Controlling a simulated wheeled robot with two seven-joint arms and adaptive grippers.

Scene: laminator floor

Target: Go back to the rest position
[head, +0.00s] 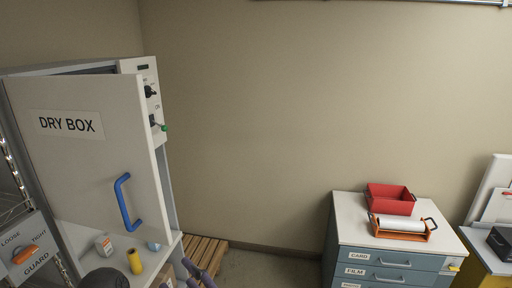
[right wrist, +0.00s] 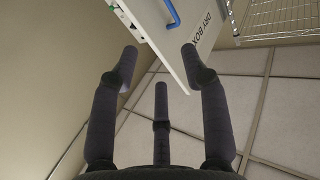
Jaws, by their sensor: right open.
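My right gripper (head: 198,272) shows at the bottom edge of the head view, below and right of the dry box door. In the right wrist view the right gripper (right wrist: 160,62) has its fingers spread, with nothing between them. The white dry box door (head: 90,150) stands swung open, with a blue handle (head: 127,202). The door (right wrist: 177,42) is also beyond the fingertips in the wrist view; I cannot tell how far away. My left gripper is not in view.
A wooden pallet (head: 205,252) lies by the wall. A drawer cabinet (head: 390,262) at right holds a red tray (head: 390,205) and a roller (head: 402,225). Floor between is clear.

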